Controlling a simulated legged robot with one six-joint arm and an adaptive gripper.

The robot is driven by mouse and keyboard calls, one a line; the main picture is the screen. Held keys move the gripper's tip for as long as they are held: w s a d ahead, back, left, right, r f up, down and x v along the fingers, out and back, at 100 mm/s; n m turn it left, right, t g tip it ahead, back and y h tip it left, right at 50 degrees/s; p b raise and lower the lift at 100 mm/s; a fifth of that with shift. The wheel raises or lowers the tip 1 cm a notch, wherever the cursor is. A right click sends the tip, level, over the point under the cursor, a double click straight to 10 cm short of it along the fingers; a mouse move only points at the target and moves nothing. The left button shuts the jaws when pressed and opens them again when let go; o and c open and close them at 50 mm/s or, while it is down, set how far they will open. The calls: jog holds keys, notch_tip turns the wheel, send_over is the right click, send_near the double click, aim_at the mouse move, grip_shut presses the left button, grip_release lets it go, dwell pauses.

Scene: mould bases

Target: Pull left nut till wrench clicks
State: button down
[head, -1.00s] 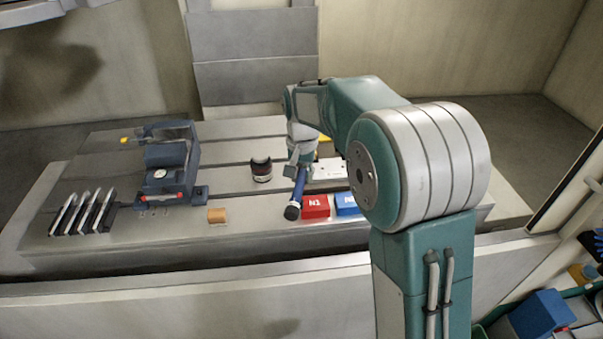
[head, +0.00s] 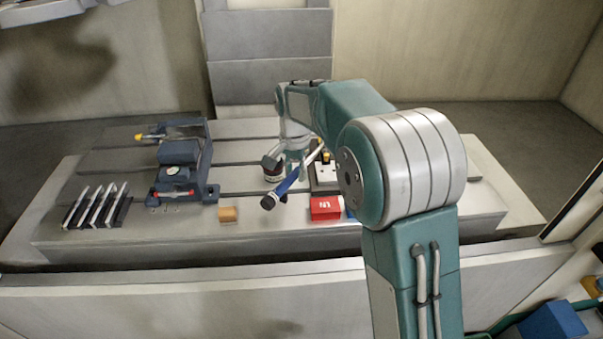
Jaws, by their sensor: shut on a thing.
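A torque wrench (head: 284,187) with a blue handle and black end lies diagonally, its handle toward the lower left and its silver shaft running up right. My gripper (head: 292,166) is shut on the wrench, partly hidden by my wrist. The shaft's far end is near the mould base (head: 326,175), a pale plate with dark holes and a dark edge. My arm covers its right part. The left nut and the wrench's seat on it are too small or hidden to tell. A red block (head: 325,208) stands in front of the plate.
A blue block (head: 350,213) is mostly hidden by my arm.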

jog(key=shift+w+a, duration=0.1)
jog(key=shift+w, duration=0.05)
jog(key=shift+w+a+m, duration=0.2)
jog(key=shift+a+m, duration=0.05)
jog(key=shift+m, duration=0.15)
jog(key=shift+w+a, duration=0.1)
dwell(0.5)
jog(key=shift+w+a+m, duration=0.2)
jog(key=shift+a+m, duration=0.05)
jog(key=shift+m, duration=0.05)
jog(key=shift+w+a, duration=0.2)
dwell(0.4)
jog(key=shift+s+d, duration=0.45)
jog(key=shift+s, duration=0.05)
